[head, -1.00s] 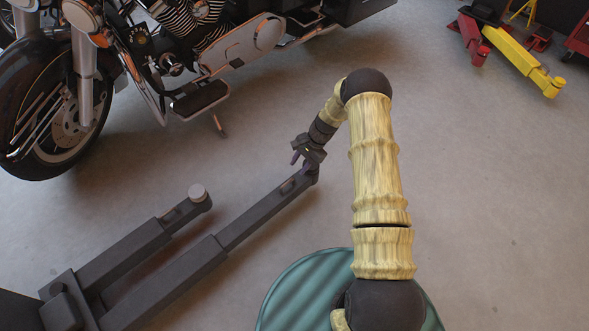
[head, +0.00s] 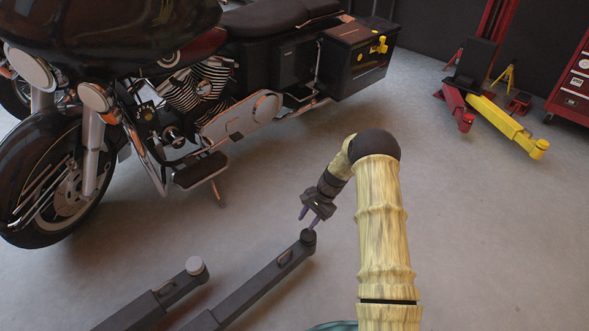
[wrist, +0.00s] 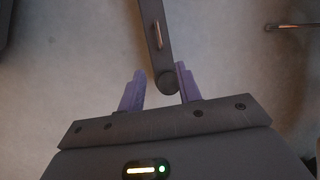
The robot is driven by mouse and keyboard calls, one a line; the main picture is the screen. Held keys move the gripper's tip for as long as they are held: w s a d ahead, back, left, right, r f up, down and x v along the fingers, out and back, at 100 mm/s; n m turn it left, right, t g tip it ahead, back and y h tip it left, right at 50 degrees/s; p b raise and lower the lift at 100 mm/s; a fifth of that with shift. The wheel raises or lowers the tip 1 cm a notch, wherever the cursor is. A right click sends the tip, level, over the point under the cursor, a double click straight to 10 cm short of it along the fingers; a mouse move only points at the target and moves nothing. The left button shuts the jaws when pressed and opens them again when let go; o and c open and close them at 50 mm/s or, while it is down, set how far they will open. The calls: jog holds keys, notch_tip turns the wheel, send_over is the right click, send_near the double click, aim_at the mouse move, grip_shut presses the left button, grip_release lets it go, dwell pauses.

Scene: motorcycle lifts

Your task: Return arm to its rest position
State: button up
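My gripper (head: 308,221) hangs at the end of my arm, pointing down, just above the round-padded end of a dark lift arm (head: 265,277) in the head view. In the wrist view its two purple fingers (wrist: 159,72) stand apart. No object is held between them. The round end of the lift arm (wrist: 167,81) shows between and beyond the fingertips. I cannot tell how large the gap between the fingers and the pad is. My arm is bent, with its elbow high.
A black motorcycle (head: 285,62) stands at the left and back. A second dark lift arm (head: 150,303) lies left of the first. A yellow lift arm (head: 508,124) and a red tool cabinet (head: 573,85) are at the far right. The floor right of my arm is clear.

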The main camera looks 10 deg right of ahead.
jog(key=s+r+n+t+h+p, duration=0.1)
jog(key=s+r+n+h, duration=0.2)
jog(key=r, duration=0.7)
jog(key=s+r+n+p, duration=0.2)
jog(key=s+r, duration=0.3)
jog(key=r, duration=0.5)
jog(key=s+r+n+t+h+p, duration=0.1)
jog(key=s+r+n, duration=0.2)
jog(key=s+r, duration=0.45)
jog(key=s+r+n+t+h+p, duration=0.1)
jog(key=s+r+n+p, duration=0.3)
jog(key=s, duration=0.6)
notch_tip(320, 180, up, 39)
jog(key=m+p, duration=0.1)
jog(key=p, duration=3.4)
jog(key=shift+s+a+p, duration=0.15)
jog(key=shift+a+p, duration=0.15)
jog(key=shift+p, duration=0.05)
